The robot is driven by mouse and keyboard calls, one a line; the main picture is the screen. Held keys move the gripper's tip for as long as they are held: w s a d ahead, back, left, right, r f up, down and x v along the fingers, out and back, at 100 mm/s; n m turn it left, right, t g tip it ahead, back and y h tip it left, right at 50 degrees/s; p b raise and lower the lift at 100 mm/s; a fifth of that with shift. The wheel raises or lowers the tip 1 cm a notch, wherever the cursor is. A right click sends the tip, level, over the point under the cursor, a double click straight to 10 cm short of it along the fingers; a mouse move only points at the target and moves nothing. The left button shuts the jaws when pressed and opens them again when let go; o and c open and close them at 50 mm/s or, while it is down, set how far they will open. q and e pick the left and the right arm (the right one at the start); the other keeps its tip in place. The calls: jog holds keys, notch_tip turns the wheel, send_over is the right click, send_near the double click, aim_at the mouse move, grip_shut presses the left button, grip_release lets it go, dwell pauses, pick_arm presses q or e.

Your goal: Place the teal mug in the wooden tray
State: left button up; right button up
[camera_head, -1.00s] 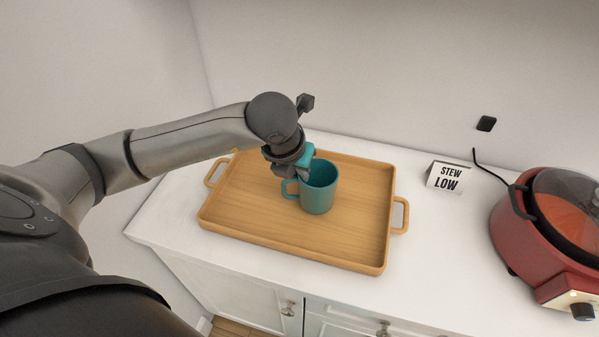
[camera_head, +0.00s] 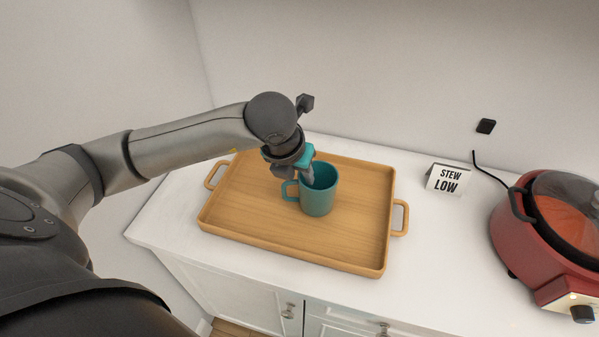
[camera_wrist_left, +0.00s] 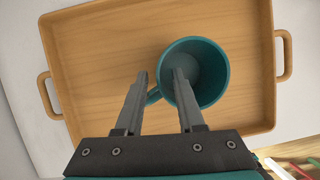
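The teal mug (camera_head: 320,198) stands upright inside the wooden tray (camera_head: 240,230), right of the tray's middle, with its handle to the left. My left gripper (camera_head: 302,181) is at the mug's handle side. In the left wrist view the two fingers (camera_wrist_left: 160,76) are spread apart. One finger is over the inside of the mug (camera_wrist_left: 215,72) and the other is outside it, with the rim and handle between them. Neither finger appears to press on the mug. The handle is partly hidden by a finger. My right gripper is not in view.
A red cooker (camera_head: 535,240) with a glass lid stands at the right of the white counter. A "STEW LOW" sign (camera_head: 447,179) stands between it and the tray. The tray has a raised rim and bare room left of the mug.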

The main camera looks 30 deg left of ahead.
pick_arm(q)
jog(key=p+v, duration=0.2)
jog(key=v, duration=0.9)
jog(key=shift+r, duration=0.25)
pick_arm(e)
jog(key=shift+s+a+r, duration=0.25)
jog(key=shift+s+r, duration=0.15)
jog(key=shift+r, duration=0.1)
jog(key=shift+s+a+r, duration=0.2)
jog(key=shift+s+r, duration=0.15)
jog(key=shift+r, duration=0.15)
